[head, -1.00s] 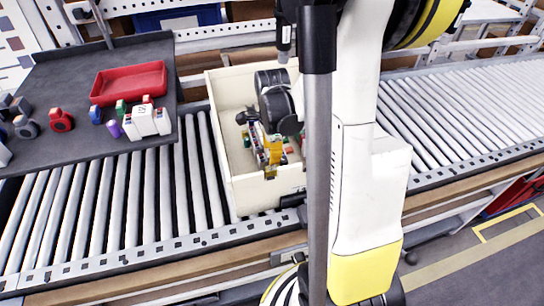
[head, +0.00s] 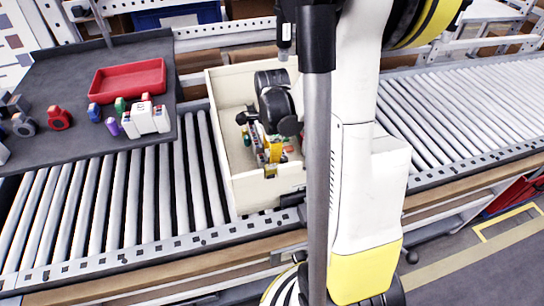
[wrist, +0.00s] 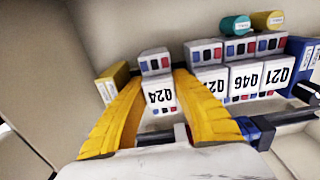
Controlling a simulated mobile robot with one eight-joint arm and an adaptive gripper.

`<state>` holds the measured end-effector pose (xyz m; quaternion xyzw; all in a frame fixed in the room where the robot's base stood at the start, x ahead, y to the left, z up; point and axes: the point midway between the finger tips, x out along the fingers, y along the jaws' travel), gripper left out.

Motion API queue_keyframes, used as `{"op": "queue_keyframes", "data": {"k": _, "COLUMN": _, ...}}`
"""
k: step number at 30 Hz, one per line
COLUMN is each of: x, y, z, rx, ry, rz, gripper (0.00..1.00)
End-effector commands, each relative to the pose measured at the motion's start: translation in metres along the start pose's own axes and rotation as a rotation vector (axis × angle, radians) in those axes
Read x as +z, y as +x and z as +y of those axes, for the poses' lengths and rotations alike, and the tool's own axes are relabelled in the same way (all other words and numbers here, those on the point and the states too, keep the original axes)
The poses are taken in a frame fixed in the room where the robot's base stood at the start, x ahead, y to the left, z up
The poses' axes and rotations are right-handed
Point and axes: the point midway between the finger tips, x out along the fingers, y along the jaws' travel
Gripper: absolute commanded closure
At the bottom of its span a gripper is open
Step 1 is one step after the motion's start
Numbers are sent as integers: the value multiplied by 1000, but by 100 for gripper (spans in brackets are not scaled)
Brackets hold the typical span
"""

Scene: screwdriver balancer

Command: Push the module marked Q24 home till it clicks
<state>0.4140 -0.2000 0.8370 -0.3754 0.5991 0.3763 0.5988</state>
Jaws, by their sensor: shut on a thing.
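Whether the module sits flush with the row cannot be told. In the head view my gripper (head: 273,150) is down inside a cream box, and the Q24 label cannot be made out there.
Modules marked Q46 (wrist: 245,82) and Q21 (wrist: 270,74) stand close on the right. A yellow block (wrist: 113,80) is on the left. The cream box (head: 268,194) stands on a roller conveyor. A red tray (head: 128,82) lies on a dark table at left.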

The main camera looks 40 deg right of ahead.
Motion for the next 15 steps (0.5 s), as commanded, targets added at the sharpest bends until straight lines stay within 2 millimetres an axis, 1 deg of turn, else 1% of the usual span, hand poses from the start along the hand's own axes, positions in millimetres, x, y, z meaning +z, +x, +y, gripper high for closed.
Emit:
{"op": "queue_keyframes", "data": {"k": 9, "x": 0, "y": 0, "z": -1, "rx": -1, "ry": 0, "rz": 1, "gripper": 100}}
{"op": "queue_keyframes", "data": {"k": 10, "x": 0, "y": 0, "z": -1, "rx": -1, "ry": 0, "rz": 1, "gripper": 64}}
{"op": "queue_keyframes", "data": {"k": 11, "x": 0, "y": 0, "z": -1, "rx": -1, "ry": 0, "rz": 1, "gripper": 55}}
{"op": "queue_keyframes", "data": {"k": 12, "x": 0, "y": 0, "z": -1, "rx": -1, "ry": 0, "rz": 1, "gripper": 48}}
{"op": "queue_keyframes", "data": {"k": 15, "x": 0, "y": 0, "z": -1, "rx": -1, "ry": 0, "rz": 1, "gripper": 48}}
